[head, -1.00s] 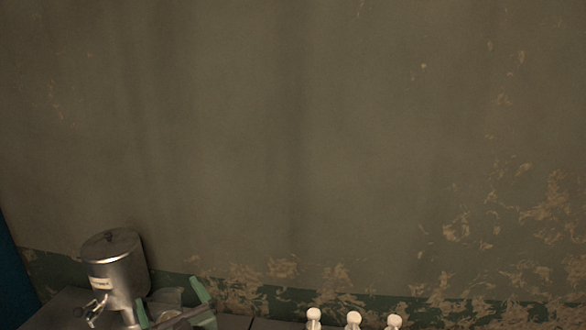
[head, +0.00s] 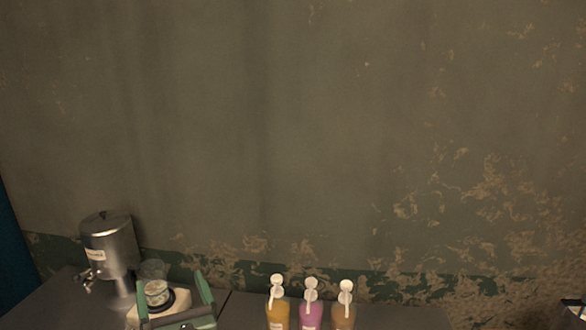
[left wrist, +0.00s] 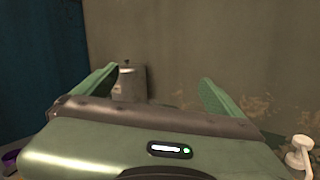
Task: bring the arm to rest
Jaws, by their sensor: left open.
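My left gripper (head: 175,290) is at the bottom left of the head view, its two green fingers spread apart with nothing held between them. In the left wrist view the same gripper (left wrist: 160,88) shows its fingers wide apart. Behind it in the head view, a glass vessel on a pale base (head: 158,294) shows partly between the fingers; I cannot tell how far apart they are. My right gripper is not in view.
A steel dispenser with a tap (head: 108,245) stands on the dark counter (head: 60,297) at the left. Several pump-topped bottles, including a pink one (head: 310,314), stand right of my gripper. The worn wall (head: 250,120) rises behind. A purple thing (left wrist: 10,157) shows at lower left.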

